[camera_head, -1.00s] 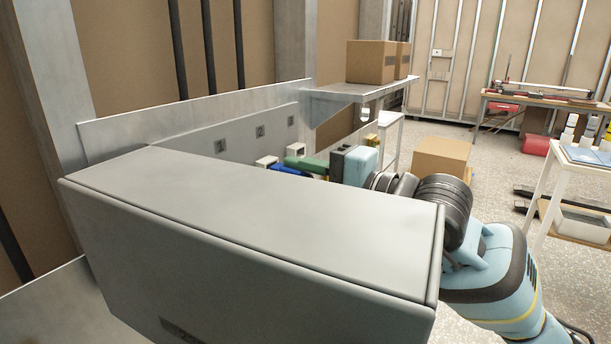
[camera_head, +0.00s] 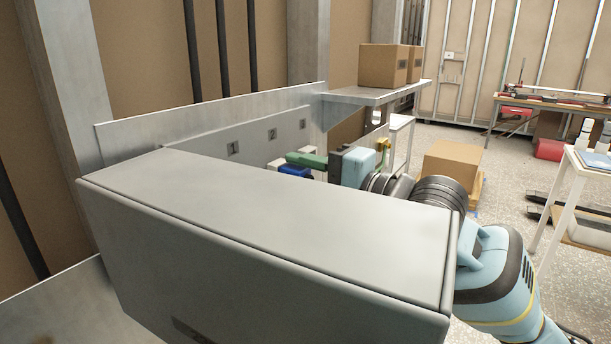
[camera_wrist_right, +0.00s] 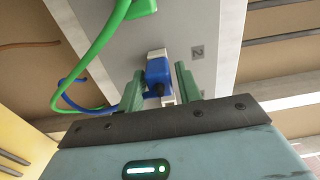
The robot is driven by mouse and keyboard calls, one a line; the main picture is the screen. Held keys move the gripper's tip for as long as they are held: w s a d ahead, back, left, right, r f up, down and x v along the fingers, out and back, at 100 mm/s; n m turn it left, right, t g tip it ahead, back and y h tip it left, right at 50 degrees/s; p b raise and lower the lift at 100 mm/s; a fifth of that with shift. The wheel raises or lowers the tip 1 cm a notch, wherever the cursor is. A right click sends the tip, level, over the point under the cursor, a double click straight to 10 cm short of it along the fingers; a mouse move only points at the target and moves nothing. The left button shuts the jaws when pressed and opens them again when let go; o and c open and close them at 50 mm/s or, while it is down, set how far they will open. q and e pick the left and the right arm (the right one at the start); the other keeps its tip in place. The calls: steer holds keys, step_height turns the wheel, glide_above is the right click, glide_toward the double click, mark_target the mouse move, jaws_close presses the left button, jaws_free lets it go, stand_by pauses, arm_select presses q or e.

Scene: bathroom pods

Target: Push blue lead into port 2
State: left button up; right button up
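My right gripper (camera_wrist_right: 160,86) has green fingers, one on each side of the blue lead's plug (camera_wrist_right: 157,74) in the right wrist view, and looks shut on it. The plug is in front of a white port block (camera_wrist_right: 156,54) on the grey panel, beside the label 2 (camera_wrist_right: 197,52). How deep the plug sits cannot be told. In the head view the blue plug (camera_head: 294,171) and one green finger (camera_head: 306,160) show just above the near grey box, by a white port block (camera_head: 275,163). The box hides the rest. My left gripper is not in view.
A large grey box (camera_head: 270,220) stands close in front of the panel. A green lead (camera_wrist_right: 97,50) loops at the left of the wrist view. A shelf (camera_head: 375,95) with cardboard boxes is beyond the panel.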

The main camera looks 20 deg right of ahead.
steer(key=shift+o, duration=1.2)
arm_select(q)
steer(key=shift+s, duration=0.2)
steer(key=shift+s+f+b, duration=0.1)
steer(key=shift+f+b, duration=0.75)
arm_select(e)
steer(key=v, duration=0.7)
steer(key=shift+s+d, duration=0.25)
steer(key=shift+s, duration=0.1)
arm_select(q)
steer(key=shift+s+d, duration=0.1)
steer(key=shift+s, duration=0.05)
